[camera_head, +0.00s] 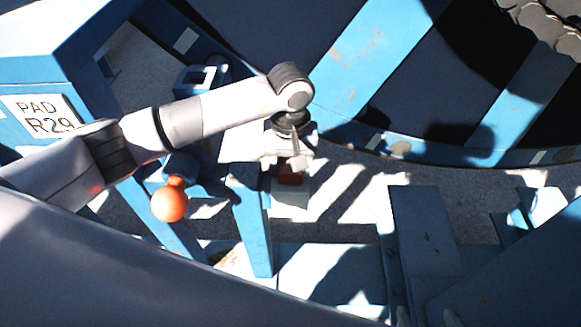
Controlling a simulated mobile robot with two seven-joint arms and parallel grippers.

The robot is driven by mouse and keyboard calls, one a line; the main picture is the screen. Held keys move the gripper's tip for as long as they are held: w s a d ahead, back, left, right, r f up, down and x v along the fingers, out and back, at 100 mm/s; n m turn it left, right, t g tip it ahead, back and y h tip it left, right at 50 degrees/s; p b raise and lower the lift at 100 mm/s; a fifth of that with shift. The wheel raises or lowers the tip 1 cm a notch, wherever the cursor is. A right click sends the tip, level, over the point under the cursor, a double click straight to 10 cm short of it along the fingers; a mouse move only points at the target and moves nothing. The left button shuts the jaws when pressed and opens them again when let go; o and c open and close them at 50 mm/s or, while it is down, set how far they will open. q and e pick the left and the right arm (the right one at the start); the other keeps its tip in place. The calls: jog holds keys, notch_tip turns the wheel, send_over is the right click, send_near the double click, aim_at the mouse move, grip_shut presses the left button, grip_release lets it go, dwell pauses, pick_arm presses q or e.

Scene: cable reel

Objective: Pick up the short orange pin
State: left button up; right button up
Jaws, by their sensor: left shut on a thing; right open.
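My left gripper (290,163) reaches in from the left and points down near the middle of the head view. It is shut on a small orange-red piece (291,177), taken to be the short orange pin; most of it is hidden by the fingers. A pale block-like surface (290,199) shows just below the piece; I cannot tell whether they touch. A round orange knob (169,204) is further left, on a blue fitting, apart from the gripper. My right gripper is not in view.
A large blue reel rim (430,152) with blue spokes fills the upper right. A blue upright (251,220) stands close to the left gripper. Blue beams (425,235) stand at lower right. Grey floor shows between.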

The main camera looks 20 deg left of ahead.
pick_arm(q)
notch_tip(320, 180, up, 20)
jog(key=b, duration=0.2)
dwell(0.5)
jog(key=shift+r, duration=0.45)
jog(key=shift+f, duration=0.15)
